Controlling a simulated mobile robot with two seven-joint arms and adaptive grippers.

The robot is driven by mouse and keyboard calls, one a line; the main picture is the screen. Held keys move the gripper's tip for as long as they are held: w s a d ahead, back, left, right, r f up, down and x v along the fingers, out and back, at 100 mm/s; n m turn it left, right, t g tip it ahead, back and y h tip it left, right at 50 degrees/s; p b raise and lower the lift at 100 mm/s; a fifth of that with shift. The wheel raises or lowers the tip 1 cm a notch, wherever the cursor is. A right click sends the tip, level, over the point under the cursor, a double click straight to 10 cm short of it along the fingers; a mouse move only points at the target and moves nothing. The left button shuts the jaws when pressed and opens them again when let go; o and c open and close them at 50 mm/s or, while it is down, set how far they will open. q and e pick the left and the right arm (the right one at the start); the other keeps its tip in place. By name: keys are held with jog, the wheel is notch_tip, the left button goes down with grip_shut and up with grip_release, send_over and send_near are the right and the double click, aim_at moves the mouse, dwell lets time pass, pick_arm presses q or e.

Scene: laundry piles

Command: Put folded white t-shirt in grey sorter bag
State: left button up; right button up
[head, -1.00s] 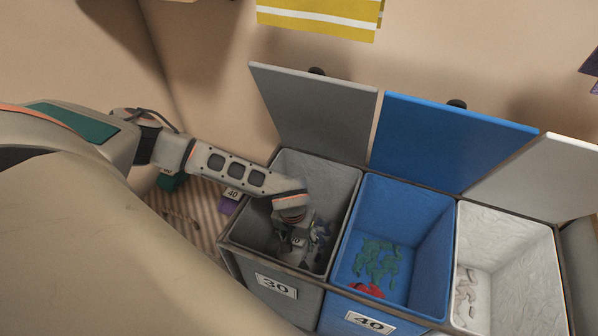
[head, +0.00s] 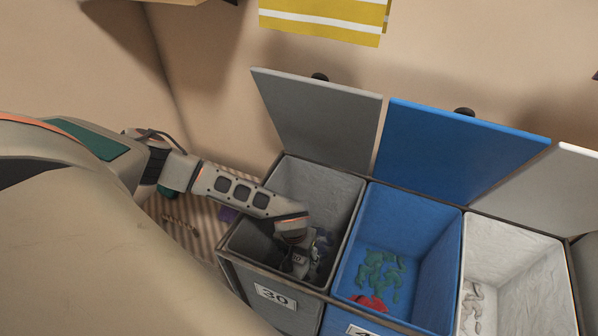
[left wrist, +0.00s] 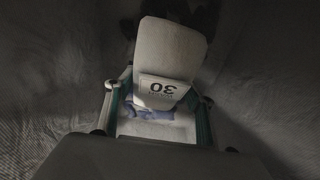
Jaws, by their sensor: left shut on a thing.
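The folded white t-shirt (left wrist: 175,48) carries a tag marked 30 and sits between the fingers of my left gripper (left wrist: 160,112) in the left wrist view. The gripper is shut on it. In the head view the left gripper (head: 297,266) reaches down inside the open grey sorter bag (head: 318,187), which also has a 30 label on its front. The shirt cannot be made out clearly there; the gripper and shadow cover it. The bag's dark inner walls surround the shirt in the wrist view. My right gripper is not in view.
The grey lid (head: 318,122) stands open behind the bag. A blue bag (head: 435,250) holding green and red clothes and a white bag (head: 525,270) stand to the right. Some dark clothes (head: 322,244) lie in the grey bag. A yellow striped cloth (head: 322,18) hangs above.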

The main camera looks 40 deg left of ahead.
aim_at(296, 256)
pick_arm(q)
jog(key=shift+f, duration=0.1)
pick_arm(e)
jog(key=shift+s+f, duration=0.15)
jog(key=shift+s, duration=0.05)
pick_arm(q)
jog(key=o, duration=1.2)
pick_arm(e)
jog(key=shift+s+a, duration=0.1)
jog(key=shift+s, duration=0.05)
pick_arm(q)
jog(key=shift+r, duration=0.25)
notch_tip(296, 256, up, 5)
jog(key=shift+f+p, duration=0.15)
jog(key=shift+p, duration=0.6)
jog(key=r, duration=0.2)
jog(key=r+p, duration=0.1)
jog(key=r, duration=0.1)
jog(key=r+p, duration=0.1)
jog(key=r, duration=0.2)
jog(key=shift+s+r, duration=0.1)
jog(key=shift+s, duration=0.3)
jog(key=shift+s+a+r, duration=0.1)
jog(key=shift+s+r, duration=0.05)
jog(key=shift+r, duration=0.2)
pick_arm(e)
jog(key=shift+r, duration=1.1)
